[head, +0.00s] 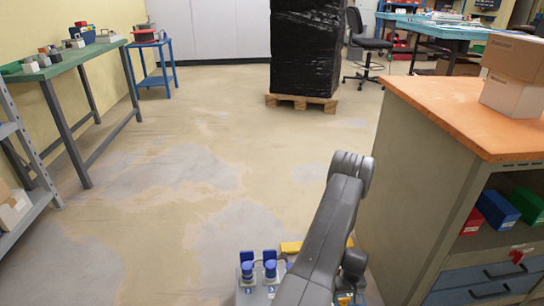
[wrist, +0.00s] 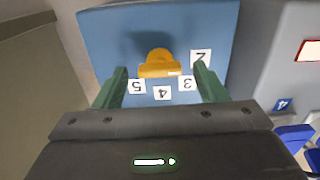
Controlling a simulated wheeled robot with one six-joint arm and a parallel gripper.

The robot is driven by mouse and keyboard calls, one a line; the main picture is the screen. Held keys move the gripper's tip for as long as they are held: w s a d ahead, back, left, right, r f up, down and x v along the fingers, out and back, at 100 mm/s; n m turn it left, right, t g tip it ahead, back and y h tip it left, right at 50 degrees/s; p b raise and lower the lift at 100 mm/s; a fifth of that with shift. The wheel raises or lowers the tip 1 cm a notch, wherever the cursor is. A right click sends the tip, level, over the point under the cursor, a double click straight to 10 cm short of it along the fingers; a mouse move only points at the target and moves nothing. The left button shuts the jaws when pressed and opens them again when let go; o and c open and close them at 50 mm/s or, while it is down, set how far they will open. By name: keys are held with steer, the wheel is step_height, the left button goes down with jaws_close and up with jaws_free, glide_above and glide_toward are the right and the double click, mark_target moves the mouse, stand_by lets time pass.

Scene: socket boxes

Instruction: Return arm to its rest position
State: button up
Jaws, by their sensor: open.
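My gripper (wrist: 161,80) shows in the wrist view with its two green fingers spread apart. Between and beyond the fingertips is a blue panel (wrist: 105,35) with an orange piece (wrist: 159,64) on it. White labels numbered 5, 4, 3 and 2 lie around the orange piece. I see no contact between the fingers and the orange piece, but the gap is hard to judge. In the head view my arm is bent at the lower middle, and its gripper cannot be made out there.
Blue-capped socket parts (head: 258,268) sit beside my arm. An orange-topped cabinet (head: 430,100) with boxes (head: 513,75) stands close on the right. A green-topped bench (head: 70,62) is at left, a black-wrapped pallet (head: 304,50) at back. The middle floor (head: 200,150) is clear.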

steer(key=shift+f+m+p, duration=0.25)
steer(key=shift+m+p, duration=0.05)
steer(key=shift+p, duration=0.05)
steer(key=shift+f, duration=0.1)
stand_by(0.3)
